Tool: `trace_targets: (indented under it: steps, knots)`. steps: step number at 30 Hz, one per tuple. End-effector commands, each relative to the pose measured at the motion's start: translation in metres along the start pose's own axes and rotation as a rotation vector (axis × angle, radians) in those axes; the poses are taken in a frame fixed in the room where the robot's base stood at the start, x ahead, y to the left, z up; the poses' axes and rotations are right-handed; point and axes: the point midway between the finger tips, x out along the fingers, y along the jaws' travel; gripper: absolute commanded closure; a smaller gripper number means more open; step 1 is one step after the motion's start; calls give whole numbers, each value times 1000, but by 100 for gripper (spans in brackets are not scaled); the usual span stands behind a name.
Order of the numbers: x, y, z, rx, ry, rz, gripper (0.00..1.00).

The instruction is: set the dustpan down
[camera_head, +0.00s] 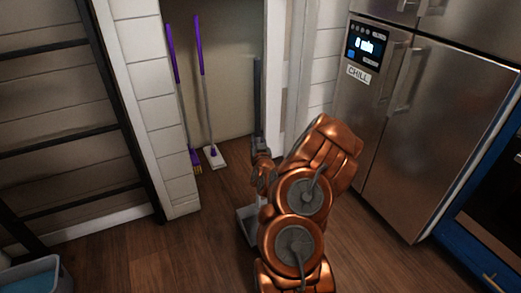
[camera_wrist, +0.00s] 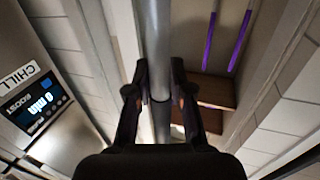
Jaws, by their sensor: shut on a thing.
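The dustpan (camera_head: 247,226) is a grey pan with a long upright handle. Its pan is low, at or close to the wooden floor, partly hidden behind my copper arm; whether it touches the floor I cannot tell. Its dark handle (camera_head: 257,100) rises in front of the alcove. My gripper (camera_head: 262,165) is at the handle's lower part in the head view. In the wrist view my gripper (camera_wrist: 160,92) has its two fingers on either side of the grey handle (camera_wrist: 156,35), shut on it.
A purple-handled broom (camera_head: 195,158) and a purple-handled mop (camera_head: 214,157) stand in the alcove. A steel fridge (camera_head: 395,130) is on the right. A black ladder (camera_head: 110,95) and a grey-blue bin (camera_head: 35,276) are on the left. The wooden floor (camera_head: 150,255) left of my arm is clear.

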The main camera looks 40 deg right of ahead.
Motion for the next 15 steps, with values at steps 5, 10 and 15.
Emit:
trace_targets:
  steps: [5,10,15]
  knots:
    - [8,11,1,-1,3,-1,100]
    - [8,12,13,0,-1,-1,100]
    - [8,12,36,0,-3,-1,100]
